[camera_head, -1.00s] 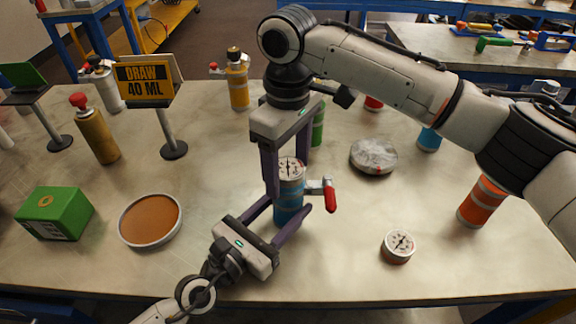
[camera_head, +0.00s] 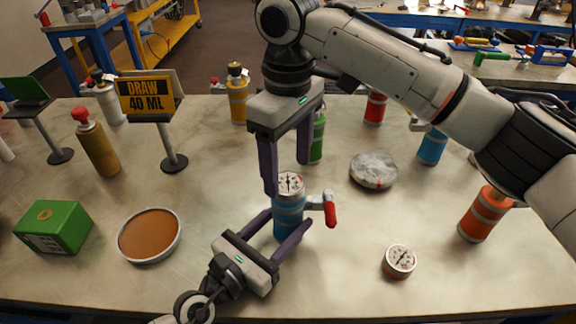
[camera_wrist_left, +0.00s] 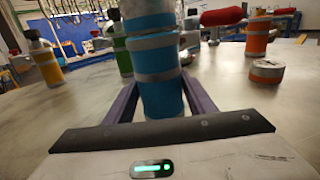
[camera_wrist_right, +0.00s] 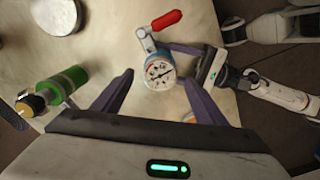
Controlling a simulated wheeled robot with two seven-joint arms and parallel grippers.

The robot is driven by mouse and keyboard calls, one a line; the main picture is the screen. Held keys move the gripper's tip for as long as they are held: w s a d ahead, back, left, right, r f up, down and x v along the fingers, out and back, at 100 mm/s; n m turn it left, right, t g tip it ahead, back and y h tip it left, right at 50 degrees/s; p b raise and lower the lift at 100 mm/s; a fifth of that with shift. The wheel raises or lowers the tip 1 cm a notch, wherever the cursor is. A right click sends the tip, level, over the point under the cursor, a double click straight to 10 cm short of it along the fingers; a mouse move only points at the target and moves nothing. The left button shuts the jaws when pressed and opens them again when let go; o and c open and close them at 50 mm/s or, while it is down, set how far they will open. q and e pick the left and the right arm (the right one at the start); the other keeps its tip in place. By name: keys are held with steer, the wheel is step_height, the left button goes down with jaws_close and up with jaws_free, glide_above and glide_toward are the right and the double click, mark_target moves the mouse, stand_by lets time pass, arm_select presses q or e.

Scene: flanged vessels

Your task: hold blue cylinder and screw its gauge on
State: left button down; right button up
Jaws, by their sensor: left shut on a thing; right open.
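The blue cylinder (camera_head: 288,222) stands upright on the table, with a red-handled side valve (camera_head: 329,209) pointing right. A round white-faced gauge (camera_head: 290,184) sits on its top; the thread between them is hidden. My left gripper (camera_head: 282,228) is shut around the cylinder's body, a finger on each side, as the left wrist view (camera_wrist_left: 160,98) also shows. My right gripper (camera_head: 287,178) points down above the gauge, open. In the right wrist view the gauge (camera_wrist_right: 160,72) lies between the spread fingertips, clear of both.
A second gauge (camera_head: 400,260) lies loose at the front right. An orange cylinder (camera_head: 484,215), a stone-like disc (camera_head: 373,170) and a green cylinder (camera_head: 317,140) stand around. A brown-filled dish (camera_head: 150,235) and green box (camera_head: 54,227) are at left. The table between is mostly bare.

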mark_target(288, 182)
step_height(288, 182, up, 2)
steer(key=n, duration=0.3)
steer(key=shift+n, duration=0.4)
steer(key=r+n, duration=0.1)
steer(key=n, duration=0.2)
steer(key=shift+r, duration=0.2)
steer(key=shift+f, duration=4)
steer(key=c, duration=1.1)
steer(key=o, duration=1.2)
steer(key=shift+o, duration=0.2)
